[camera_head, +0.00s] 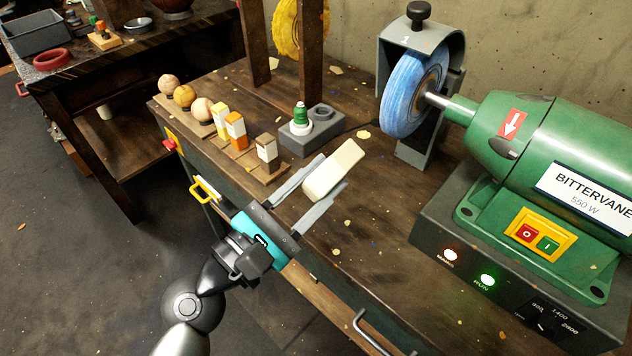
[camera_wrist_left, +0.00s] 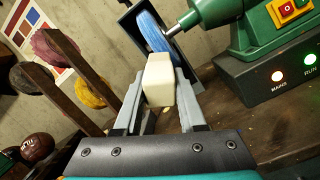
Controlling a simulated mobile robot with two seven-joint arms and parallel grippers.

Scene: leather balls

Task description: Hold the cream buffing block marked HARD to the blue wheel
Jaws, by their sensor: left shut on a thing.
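My left gripper (camera_head: 312,190) is shut on a cream block (camera_head: 335,170) and holds it above the bench, in front of the blue wheel. The same block (camera_wrist_left: 159,80) sits between the fingers in the left wrist view; no marking on it is readable. The blue wheel (camera_head: 405,92) stands in a grey hood on the shaft of the green motor (camera_head: 535,140). The block is apart from the wheel in the head view, with a gap up and to its right. The wheel (camera_wrist_left: 152,32) shows beyond the block in the left wrist view. My right gripper is not in view.
The motor's control box (camera_head: 480,262) has lit MAINS and RUN lamps. A grey block with a green-topped piece (camera_head: 301,118) stands left of the held block. Small blocks (camera_head: 236,130) and several balls (camera_head: 183,96) line the bench's left edge. Wooden posts (camera_head: 310,45) rise behind.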

